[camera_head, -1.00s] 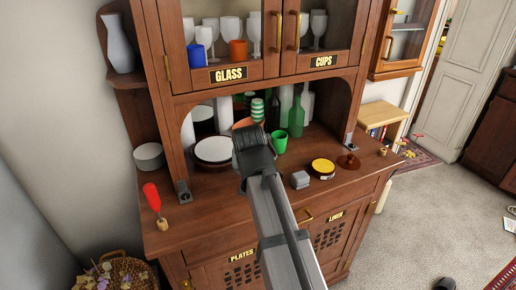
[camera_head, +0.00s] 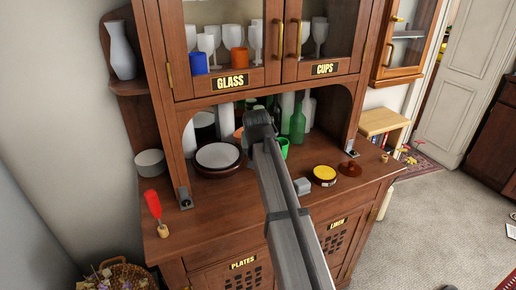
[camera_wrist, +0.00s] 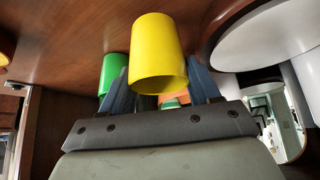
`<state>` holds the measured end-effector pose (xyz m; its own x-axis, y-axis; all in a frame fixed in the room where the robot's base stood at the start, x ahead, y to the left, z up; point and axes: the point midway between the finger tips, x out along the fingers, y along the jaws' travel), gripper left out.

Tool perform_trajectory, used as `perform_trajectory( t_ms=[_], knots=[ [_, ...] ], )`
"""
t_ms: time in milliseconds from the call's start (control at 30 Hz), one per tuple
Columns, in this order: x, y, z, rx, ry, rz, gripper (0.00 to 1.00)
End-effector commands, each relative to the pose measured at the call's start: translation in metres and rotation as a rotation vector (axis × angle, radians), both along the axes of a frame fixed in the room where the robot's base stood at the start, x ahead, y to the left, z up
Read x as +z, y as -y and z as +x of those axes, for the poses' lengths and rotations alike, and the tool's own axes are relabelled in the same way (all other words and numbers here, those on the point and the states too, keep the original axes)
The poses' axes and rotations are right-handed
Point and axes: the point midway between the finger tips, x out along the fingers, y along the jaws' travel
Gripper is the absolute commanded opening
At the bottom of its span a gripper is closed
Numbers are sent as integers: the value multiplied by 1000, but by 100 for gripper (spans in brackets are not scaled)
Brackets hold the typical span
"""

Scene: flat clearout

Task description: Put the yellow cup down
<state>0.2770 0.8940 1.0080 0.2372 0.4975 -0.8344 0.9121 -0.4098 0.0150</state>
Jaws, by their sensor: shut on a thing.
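The yellow cup (camera_wrist: 158,55) is between the two blue-grey fingers of my gripper (camera_wrist: 158,78) in the wrist view. That view is upside down, with the wooden counter at its top, so the cup looks upright, rim away from the counter. I cannot tell if its base touches the wood. In the head view my gripper (camera_head: 258,122) reaches into the cabinet's lower opening, and my arm hides the yellow cup. A green cup (camera_head: 284,147) stands just right of my gripper, partly covered; it also shows in the wrist view (camera_wrist: 112,73), apart from the yellow cup.
A plate stack (camera_head: 217,157) stands close left of my gripper. A green bottle (camera_head: 297,122) and white items stand behind. A grey box (camera_head: 302,186) and a yellow round tin (camera_head: 324,174) sit on the front counter (camera_head: 225,212). Cabinet doors hang above.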

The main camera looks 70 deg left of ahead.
Motion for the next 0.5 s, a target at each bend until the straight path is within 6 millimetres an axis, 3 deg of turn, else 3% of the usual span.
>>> perform_trajectory(
  t_ms=[167,400,500],
  knots=[
    [0,-10,5,0,0,0,28],
    [0,-43,19,0,0,-1,28],
    [-13,-36,17,0,0,0,28]
  ],
)
